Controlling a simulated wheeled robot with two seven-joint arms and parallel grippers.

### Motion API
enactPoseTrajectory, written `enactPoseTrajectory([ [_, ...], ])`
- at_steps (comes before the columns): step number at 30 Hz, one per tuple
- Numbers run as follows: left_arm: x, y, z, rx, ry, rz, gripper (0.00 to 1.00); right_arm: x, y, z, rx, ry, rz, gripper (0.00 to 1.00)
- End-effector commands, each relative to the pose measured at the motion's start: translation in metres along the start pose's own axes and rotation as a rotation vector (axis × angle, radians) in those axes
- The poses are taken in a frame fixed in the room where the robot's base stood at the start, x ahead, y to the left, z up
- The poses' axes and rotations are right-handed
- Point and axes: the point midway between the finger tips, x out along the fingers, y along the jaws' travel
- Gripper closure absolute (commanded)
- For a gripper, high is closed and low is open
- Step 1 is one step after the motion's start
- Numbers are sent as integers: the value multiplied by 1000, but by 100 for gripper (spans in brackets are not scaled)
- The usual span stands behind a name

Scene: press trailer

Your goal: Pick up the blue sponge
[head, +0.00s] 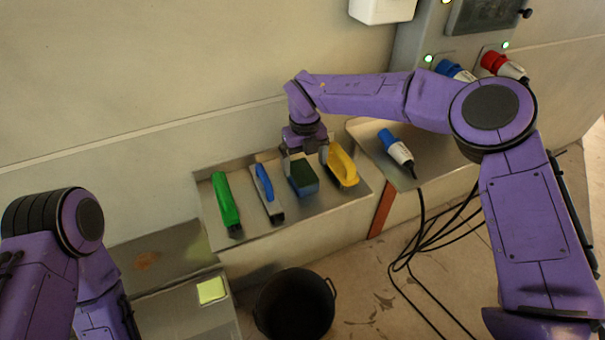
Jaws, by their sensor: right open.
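The blue sponge (304,187), a block with a dark green top, lies on the metal shelf (262,236) against the wall. It sits between a blue-handled tool and a yellow-handled tool. My right gripper (303,153) is open, pointing down over the far end of the sponge. The fingertips are small and partly hidden here, so I cannot tell whether they touch the sponge or are around it. My left arm shows at the lower left, but its gripper is out of the picture.
A green tool (226,203), the blue-handled tool (266,190) and the yellow-handled tool (342,167) share the shelf. A blue-and-white plug (396,148) lies to the right, its black cables on the floor. A black bucket (295,306) and a metal box with a yellow-green pad (211,290) stand below.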

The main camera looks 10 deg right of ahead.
Motion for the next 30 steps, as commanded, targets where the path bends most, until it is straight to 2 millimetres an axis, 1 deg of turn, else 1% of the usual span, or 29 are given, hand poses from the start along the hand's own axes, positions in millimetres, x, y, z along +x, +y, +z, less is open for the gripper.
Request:
enactPoseTrajectory([
  [1,-7,-1,-3,0,0,0,57,5,1,-1,-3,4,-1,4],
  [4,-18,-2,-8,0,1,0,57,22,3,-3,-2,5,-1,4],
  [7,-20,-2,-9,0,1,0,57,41,2,-2,2,3,-1,4],
  [10,-21,-2,-9,0,1,0,57,48,2,-2,2,1,-1,4],
  [15,-20,-2,-8,0,0,0,57,50,1,-2,3,0,-1,4],
  [16,-20,-2,-8,0,0,0,57,50,1,-2,3,0,-1,7],
  [17,-20,-2,-8,0,1,0,57,50,1,-2,3,0,-1,17],
  [18,-19,-2,-8,0,1,0,57,50,1,-2,3,0,-1,30],
  [21,-19,-2,-8,0,1,0,57,50,1,-2,3,0,-1,58],
  [30,-19,-2,-8,0,1,0,57,48,0,-2,4,0,-1,59],
])
